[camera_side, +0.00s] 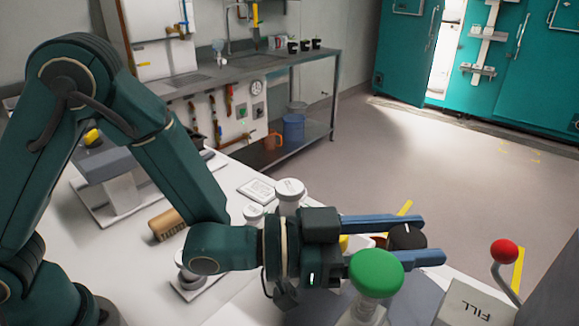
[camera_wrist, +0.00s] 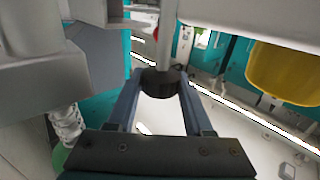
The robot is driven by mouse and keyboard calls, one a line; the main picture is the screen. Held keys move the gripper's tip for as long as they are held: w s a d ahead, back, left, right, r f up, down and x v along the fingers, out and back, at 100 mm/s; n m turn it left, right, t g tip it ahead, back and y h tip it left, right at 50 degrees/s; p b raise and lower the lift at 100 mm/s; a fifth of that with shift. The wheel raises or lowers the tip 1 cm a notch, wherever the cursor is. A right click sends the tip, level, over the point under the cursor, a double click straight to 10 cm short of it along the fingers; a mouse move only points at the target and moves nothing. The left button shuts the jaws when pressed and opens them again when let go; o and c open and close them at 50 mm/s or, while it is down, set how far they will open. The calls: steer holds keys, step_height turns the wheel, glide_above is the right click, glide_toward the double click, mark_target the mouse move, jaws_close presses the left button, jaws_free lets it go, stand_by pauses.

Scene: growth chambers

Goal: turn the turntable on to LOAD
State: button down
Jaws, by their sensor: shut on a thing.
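My gripper (camera_side: 425,240) reaches right over the bench in the side view, its two blue fingers shut on a black knob (camera_side: 407,237). In the wrist view the fingers (camera_wrist: 162,95) lie on both sides of the black knob (camera_wrist: 160,84), and a grey post shows behind it. The turntable itself cannot be made out clearly. No LOAD mark can be read. A box marked FILL (camera_side: 475,305) stands at the lower right.
A red-ball lever (camera_side: 504,252) rises to the right. A yellow vessel (camera_wrist: 285,72) shows at right in the wrist view.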

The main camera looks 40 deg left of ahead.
steer(key=shift+m+g+h, duration=0.9)
steer(key=shift+m+g, duration=0.1)
steer(key=shift+g, duration=0.2)
steer(key=shift+c, duration=1.5)
jaws_free()
steer(key=shift+v, duration=2.55)
